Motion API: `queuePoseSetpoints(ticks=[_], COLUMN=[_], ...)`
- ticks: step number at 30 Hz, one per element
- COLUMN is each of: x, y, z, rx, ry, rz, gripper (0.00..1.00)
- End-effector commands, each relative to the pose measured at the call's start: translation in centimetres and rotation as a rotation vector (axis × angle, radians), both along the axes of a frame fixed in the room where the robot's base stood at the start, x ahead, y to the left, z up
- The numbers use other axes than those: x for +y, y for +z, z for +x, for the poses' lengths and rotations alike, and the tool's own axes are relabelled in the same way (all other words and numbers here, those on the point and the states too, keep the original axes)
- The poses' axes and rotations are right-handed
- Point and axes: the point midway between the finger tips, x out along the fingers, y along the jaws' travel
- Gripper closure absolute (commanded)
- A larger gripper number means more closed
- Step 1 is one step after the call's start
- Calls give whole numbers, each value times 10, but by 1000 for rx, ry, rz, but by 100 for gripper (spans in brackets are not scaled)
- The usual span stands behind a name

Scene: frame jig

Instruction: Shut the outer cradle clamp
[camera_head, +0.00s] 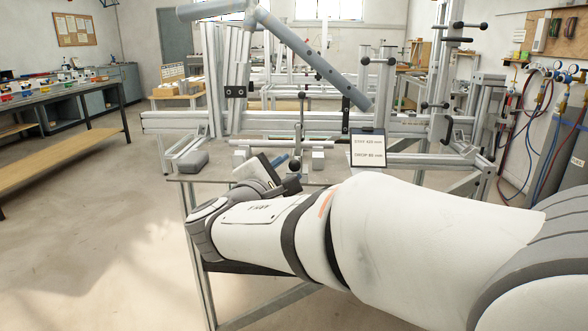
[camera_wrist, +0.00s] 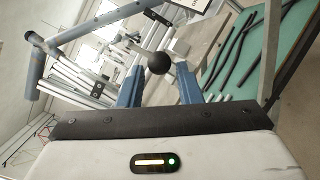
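A black ball knob (camera_wrist: 158,62), which looks like the end of a clamp lever, sits between the two blue fingers of my gripper (camera_wrist: 159,76) in the wrist view. The fingers stand apart on either side of it, and I cannot tell whether they touch it. In the head view my gripper (camera_head: 276,163) is low at the front of the metal jig (camera_head: 180,122), partly hidden by my wrist. Black knobs (camera_head: 294,165) show beside it. A grey tube frame (camera_head: 315,62) slants across the jig. Whether the clamp is open or shut is unclear.
A sign card (camera_head: 367,148) stands just right of my gripper. Upright jig posts with black handles (camera_head: 436,105) rise at right. A green surface (camera_wrist: 284,50) with dark rods shows in the wrist view.

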Motion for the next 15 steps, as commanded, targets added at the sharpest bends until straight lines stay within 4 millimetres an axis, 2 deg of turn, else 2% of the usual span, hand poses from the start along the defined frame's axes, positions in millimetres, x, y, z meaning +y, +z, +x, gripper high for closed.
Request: queuePoseSetpoints(ticks=[6,15], x=[-13,-17], y=[-1,-1], z=[30,43], rx=[1,2], ry=[0,4], rz=[1,2], gripper=[68,68])
